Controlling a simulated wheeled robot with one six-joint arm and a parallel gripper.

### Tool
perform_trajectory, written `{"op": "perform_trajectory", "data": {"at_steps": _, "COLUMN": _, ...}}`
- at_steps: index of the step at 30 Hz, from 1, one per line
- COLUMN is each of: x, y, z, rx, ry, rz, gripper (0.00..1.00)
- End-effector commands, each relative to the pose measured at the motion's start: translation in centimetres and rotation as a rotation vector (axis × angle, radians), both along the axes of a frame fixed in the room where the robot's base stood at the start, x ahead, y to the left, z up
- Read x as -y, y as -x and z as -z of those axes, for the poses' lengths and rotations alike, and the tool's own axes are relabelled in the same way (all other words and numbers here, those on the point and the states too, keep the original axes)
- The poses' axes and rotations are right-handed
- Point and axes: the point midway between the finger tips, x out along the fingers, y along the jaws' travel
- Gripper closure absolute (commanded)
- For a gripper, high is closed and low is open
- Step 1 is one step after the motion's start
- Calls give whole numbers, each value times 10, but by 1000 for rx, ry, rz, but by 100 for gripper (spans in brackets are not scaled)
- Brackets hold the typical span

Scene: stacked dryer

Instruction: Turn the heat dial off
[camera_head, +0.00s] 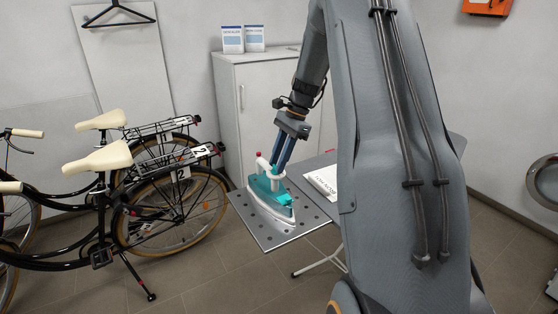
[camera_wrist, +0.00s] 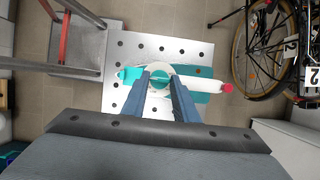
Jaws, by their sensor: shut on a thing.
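A teal and white iron (camera_head: 270,196) rests on a perforated metal plate (camera_head: 247,222) at the end of a narrow board. In the wrist view the iron (camera_wrist: 196,84) lies crosswise beneath my gripper, with a small red part at its right end. A round white dial (camera_wrist: 159,69) sits on top of the iron between my fingertips. My gripper (camera_head: 279,166) reaches down onto the iron from above. In the wrist view its two blue-grey fingers (camera_wrist: 158,77) are closed on the dial's sides. The dial's markings and setting are not readable.
Two bicycles (camera_head: 140,195) stand to the left. A white cabinet (camera_head: 262,105) is behind the iron. A white booklet (camera_head: 322,180) lies on the board to the right. In the wrist view a red-legged frame (camera_wrist: 85,40) stands at upper left. Floor shows in front.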

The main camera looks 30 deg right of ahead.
Motion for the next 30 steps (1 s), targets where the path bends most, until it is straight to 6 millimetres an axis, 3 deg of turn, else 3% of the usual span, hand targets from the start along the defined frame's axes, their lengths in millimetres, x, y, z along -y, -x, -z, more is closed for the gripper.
{"op": "perform_trajectory", "data": {"at_steps": 5, "x": 0, "y": 0, "z": 0, "rx": 1, "ry": 1, "rz": 0, "gripper": 96}}
{"op": "perform_trajectory", "data": {"at_steps": 6, "x": 0, "y": 0, "z": 0, "rx": 1, "ry": 1, "rz": 0, "gripper": 72}}
{"op": "perform_trajectory", "data": {"at_steps": 9, "x": 0, "y": 0, "z": 0, "rx": 1, "ry": 0, "rz": 0, "gripper": 55}}
{"op": "perform_trajectory", "data": {"at_steps": 20, "x": 1, "y": -1, "z": -3, "rx": 2, "ry": 1, "rz": -1, "gripper": 55}}
{"op": "perform_trajectory", "data": {"at_steps": 30, "x": 21, "y": -1, "z": -48, "rx": 3, "ry": 2, "rz": 0, "gripper": 55}}
